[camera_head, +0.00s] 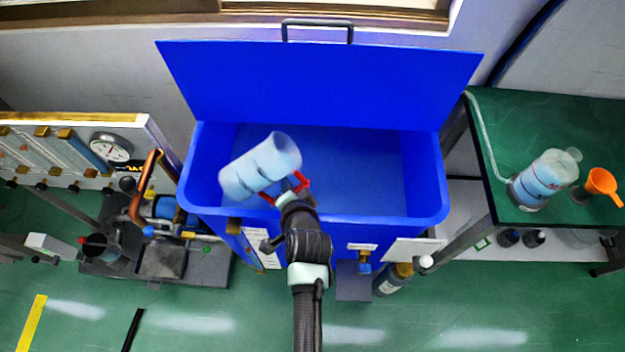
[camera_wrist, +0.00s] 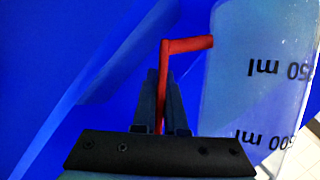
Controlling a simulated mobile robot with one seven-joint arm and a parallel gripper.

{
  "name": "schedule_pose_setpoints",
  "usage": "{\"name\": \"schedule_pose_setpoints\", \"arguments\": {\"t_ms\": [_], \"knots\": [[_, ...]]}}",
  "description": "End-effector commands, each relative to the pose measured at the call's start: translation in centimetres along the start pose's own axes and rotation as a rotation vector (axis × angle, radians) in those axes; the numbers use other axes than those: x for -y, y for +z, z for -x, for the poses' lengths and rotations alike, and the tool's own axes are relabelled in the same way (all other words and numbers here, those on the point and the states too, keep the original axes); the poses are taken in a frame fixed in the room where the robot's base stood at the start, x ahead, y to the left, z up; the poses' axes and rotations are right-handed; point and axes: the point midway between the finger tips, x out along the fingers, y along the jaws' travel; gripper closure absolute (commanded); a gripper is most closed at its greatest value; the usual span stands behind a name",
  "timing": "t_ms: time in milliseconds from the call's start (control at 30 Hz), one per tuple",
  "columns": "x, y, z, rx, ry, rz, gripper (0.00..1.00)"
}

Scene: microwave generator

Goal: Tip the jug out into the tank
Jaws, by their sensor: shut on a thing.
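The jug (camera_head: 258,167) is a pale blue, translucent cylinder with a red handle (camera_head: 303,183). It is tilted well over, above the left part of the tank's opening. In the wrist view the jug (camera_wrist: 255,75) is at the right, its "ml" marks upside down. My gripper (camera_head: 291,194) is shut on the red handle, which also shows between the fingers in the wrist view (camera_wrist: 164,85). The tank (camera_head: 430,185) is a large blue box with its lid (camera_head: 320,85) raised at the back. I cannot tell whether liquid is leaving the jug.
A green table (camera_head: 520,120) at the right holds another clear jug with blue bands (camera_head: 543,180) and an orange funnel (camera_head: 602,184). A gauge panel (camera_head: 110,148) and pump-like equipment (camera_head: 165,210) stand at the left. A bottle (camera_head: 392,280) stands before the tank.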

Motion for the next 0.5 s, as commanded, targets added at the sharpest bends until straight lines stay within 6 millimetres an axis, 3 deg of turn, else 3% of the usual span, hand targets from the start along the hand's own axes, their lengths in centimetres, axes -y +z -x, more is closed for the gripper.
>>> {"name": "schedule_pose_setpoints", "arguments": {"t_ms": [500], "knots": [[0.18, 0.44, -0.26, 0.031, -0.029, -0.057, 1.00]]}}
